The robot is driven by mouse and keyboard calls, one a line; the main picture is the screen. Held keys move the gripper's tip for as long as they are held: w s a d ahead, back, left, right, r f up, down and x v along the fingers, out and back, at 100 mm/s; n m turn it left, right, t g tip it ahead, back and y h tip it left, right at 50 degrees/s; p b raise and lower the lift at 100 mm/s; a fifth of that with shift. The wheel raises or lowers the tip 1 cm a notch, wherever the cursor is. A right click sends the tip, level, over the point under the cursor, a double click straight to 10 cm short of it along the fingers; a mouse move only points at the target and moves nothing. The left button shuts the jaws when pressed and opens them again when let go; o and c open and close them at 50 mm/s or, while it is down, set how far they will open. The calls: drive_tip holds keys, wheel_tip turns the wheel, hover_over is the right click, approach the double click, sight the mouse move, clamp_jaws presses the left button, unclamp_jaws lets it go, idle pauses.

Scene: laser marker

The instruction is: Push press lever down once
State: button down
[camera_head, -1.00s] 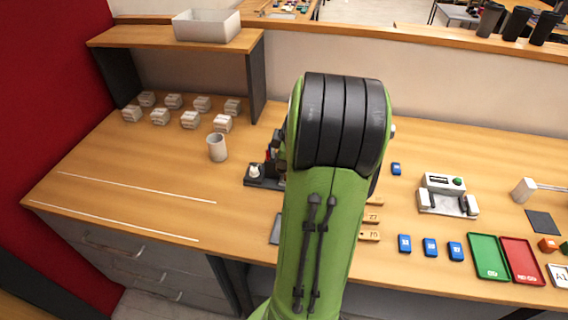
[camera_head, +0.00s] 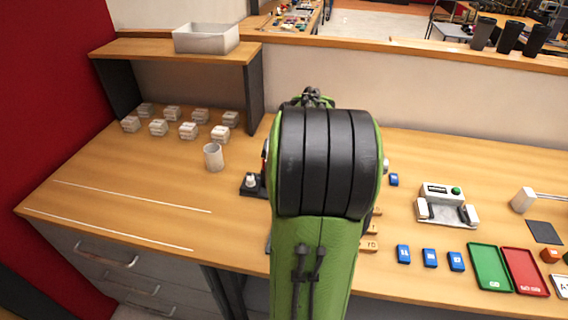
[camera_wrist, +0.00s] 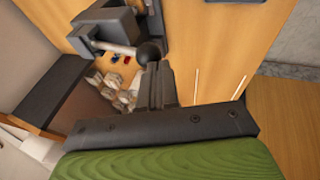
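In the wrist view, the dark press (camera_wrist: 110,24) stands at the top. Its lever is a pale rod (camera_wrist: 112,47) ending in a black ball knob (camera_wrist: 151,53). My gripper (camera_wrist: 157,72) is shut, its dark fingers side by side with nothing seen between them. The fingertips are right beside the knob in the picture; I cannot tell whether they touch it. In the head view, my green and black arm hides my gripper and most of the press. Only part of the dark press base (camera_head: 247,190) shows left of the arm.
A white cup (camera_head: 213,158) and several small pale boxes (camera_head: 188,130) stand left of the press. On the right are blue blocks (camera_head: 429,258), a grey device (camera_head: 445,206), a green tray (camera_head: 488,265) and a red tray (camera_head: 523,270). The left front of the table is clear.

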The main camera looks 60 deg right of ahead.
drive_tip(key=p+v, duration=0.1)
drive_tip(key=v, duration=1)
drive_tip(key=shift+r+p, duration=0.25)
drive_tip(key=shift+p, duration=0.1)
drive_tip(key=shift+d, duration=0.1)
